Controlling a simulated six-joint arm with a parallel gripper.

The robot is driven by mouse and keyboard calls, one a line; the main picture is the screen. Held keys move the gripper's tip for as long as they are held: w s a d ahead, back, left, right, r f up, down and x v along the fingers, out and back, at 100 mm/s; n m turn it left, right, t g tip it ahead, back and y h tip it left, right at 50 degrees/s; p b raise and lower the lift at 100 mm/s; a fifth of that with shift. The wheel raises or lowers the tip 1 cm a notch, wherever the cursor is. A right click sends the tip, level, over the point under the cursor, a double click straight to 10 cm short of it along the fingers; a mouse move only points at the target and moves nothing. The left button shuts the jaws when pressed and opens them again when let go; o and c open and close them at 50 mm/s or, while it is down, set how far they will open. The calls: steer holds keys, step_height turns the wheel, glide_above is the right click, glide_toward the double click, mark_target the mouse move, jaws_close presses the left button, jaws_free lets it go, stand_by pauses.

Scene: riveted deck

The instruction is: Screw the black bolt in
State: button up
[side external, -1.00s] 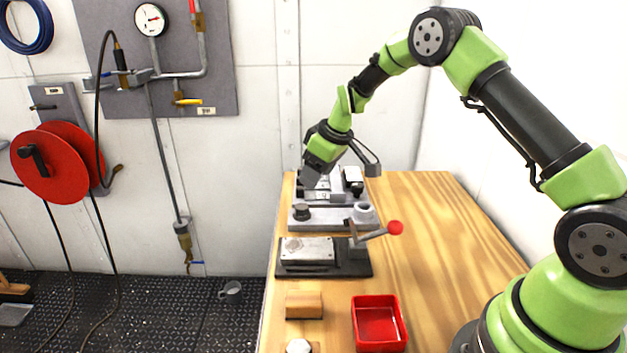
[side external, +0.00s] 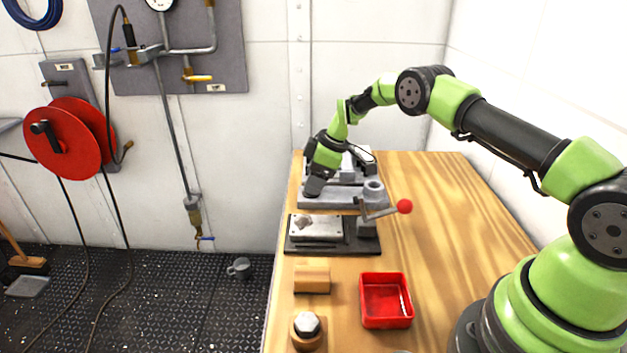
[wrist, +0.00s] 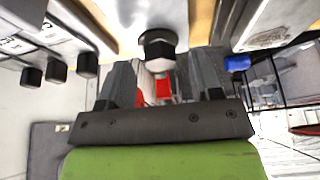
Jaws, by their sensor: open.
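My gripper (side external: 317,188) is low over the left end of the grey plate (side external: 345,202) in the side view. The black bolt, which stood there a second ago, is now hidden behind my gripper in that view. In the wrist view, a black hex-headed bolt (wrist: 157,42) with a bright end face lies between and just beyond my fingertips (wrist: 160,66). The fingers stand apart, with gaps on both sides of the bolt, and hold nothing that I can see. Whether the bolt's thread is engaged cannot be seen.
A dark fixture (side external: 364,248) with a metal block and red-knobbed lever (side external: 404,206) stands nearer the camera. A wooden block (side external: 312,279), a red tray (side external: 363,306) and a hex piece (side external: 307,324) are in front. Several black heads (wrist: 87,64) show in the wrist view. The right tabletop is clear.

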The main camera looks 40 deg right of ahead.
steer(key=shift+w+a+f, duration=0.1)
steer(key=shift+f, duration=0.3)
steer(key=shift+c, duration=0.2)
steer(key=c, duration=0.9)
steer(key=shift+a+m+t+h, duration=0.15)
steer(key=shift+m+h, duration=0.25)
steer(key=shift+m, duration=0.8)
steer(key=shift+d+m+t+h, duration=0.1)
steer(key=shift+m+t+h, duration=0.25)
steer(key=shift+m, duration=0.85)
steer(key=o, duration=0.9)
steer(key=shift+o, duration=0.2)
steer(key=v, duration=1)
steer(key=shift+a, duration=0.1)
